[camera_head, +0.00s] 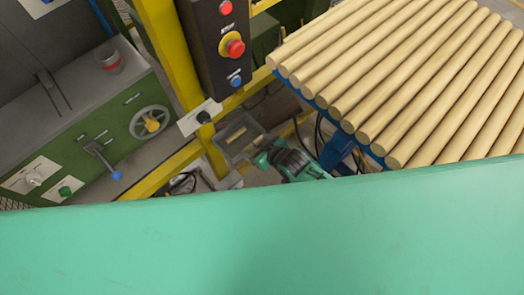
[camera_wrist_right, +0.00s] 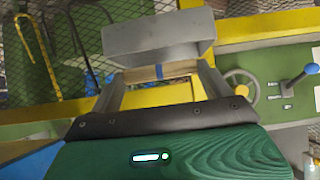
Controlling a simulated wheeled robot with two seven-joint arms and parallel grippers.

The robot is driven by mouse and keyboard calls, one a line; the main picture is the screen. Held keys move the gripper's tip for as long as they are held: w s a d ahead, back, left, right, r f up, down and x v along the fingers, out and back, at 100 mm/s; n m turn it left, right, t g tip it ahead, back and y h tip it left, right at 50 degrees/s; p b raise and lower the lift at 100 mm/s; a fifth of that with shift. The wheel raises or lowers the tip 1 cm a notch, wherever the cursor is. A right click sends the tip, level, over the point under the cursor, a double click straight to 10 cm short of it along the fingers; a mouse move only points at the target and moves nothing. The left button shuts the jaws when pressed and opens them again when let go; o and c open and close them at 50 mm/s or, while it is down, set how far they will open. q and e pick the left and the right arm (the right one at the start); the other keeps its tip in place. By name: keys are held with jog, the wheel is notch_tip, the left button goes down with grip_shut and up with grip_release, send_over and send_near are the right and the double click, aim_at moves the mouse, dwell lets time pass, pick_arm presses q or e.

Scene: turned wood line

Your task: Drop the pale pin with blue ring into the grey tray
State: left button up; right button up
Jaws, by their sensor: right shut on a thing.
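The pale pin (camera_wrist_right: 178,71) with its blue ring lies crosswise between the grey fingers of my right gripper (camera_wrist_right: 160,76) in the right wrist view. The gripper is shut on it. In the head view my right gripper (camera_head: 257,151) reaches toward the upper left, at the grey tray (camera_head: 222,147). Pale wood shows within the tray's outline; I cannot tell how much of it is the held pin. A grey box shape, apparently the tray (camera_wrist_right: 158,38), shows just past the pin in the wrist view. My left gripper is not in view.
A yellow post (camera_head: 170,50) with a control box (camera_head: 215,40) stands beside the tray. A green machine (camera_head: 85,130) with a handwheel is at left. A rack of pale rods (camera_head: 400,80) is at right. A large teal surface fills the head view's bottom.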

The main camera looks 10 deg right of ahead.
jog(key=shift+w+a+f+b, duration=0.3)
jog(key=shift+w+a+b, duration=0.35)
jog(key=shift+w, duration=0.2)
jog(key=shift+w+a+f+b, duration=0.3)
jog(key=shift+w+a+b, duration=0.25)
jog(key=shift+w+b, duration=0.25)
jog(key=shift+w+a+b, duration=0.4)
jog(key=shift+w, duration=0.15)
jog(key=o, duration=0.9)
jog(key=b+v, duration=0.1)
jog(key=v, duration=1.3)
